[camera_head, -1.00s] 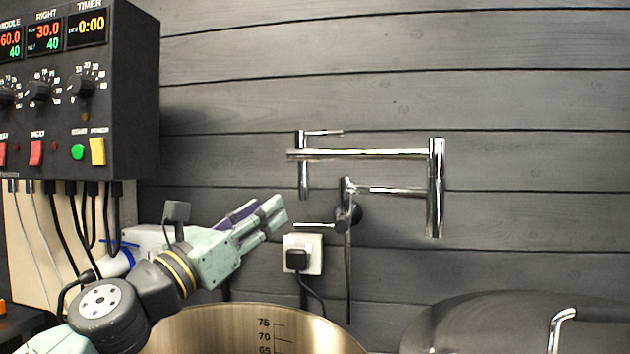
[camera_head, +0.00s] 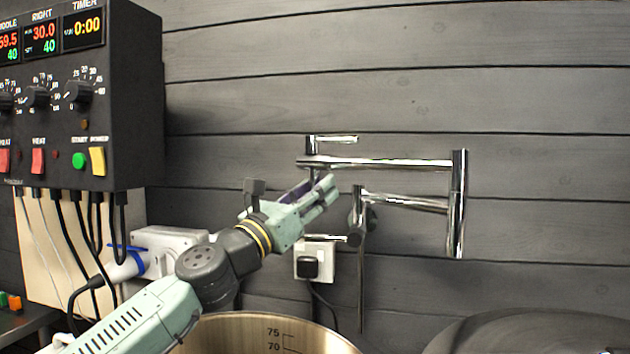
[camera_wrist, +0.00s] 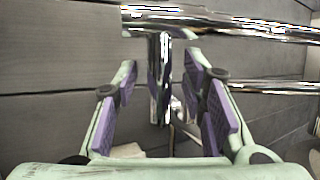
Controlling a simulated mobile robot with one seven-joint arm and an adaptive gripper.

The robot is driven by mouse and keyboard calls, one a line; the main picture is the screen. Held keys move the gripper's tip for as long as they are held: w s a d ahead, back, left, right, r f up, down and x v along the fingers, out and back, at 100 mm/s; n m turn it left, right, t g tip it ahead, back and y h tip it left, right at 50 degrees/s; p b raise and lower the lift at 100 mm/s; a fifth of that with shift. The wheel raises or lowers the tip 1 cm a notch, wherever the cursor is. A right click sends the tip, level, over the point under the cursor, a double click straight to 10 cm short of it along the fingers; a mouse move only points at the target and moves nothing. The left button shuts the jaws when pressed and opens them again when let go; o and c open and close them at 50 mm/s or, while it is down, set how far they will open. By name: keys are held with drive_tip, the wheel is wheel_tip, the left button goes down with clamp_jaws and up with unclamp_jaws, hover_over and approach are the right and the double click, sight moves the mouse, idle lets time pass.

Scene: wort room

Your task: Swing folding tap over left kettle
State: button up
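The folding tap (camera_head: 385,164) is a chrome jointed pipe on the dark wall. Its upper arm runs level from a vertical joint (camera_head: 458,205) at right to a spout end with a small lever handle (camera_head: 337,139) at left. My gripper (camera_head: 322,190) is at the spout end in the head view, partly covering the downward spout. In the wrist view my gripper (camera_wrist: 160,100) is open, its purple-padded fingers to either side of the vertical chrome spout (camera_wrist: 160,75). A clear gap shows on the left; the right pad is closer. Contact cannot be told.
An open steel kettle (camera_head: 255,335) stands below, and a lidded dark one (camera_head: 535,335) at the right. A control box (camera_head: 80,95) with hanging cables is at the left. A wall socket with a plug (camera_head: 312,262) is below the tap.

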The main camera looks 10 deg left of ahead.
drive_tip(key=shift+w+d, duration=0.1)
drive_tip(key=shift+w, duration=0.15)
drive_tip(key=shift+c, duration=0.5)
clamp_jaws()
idle(0.4)
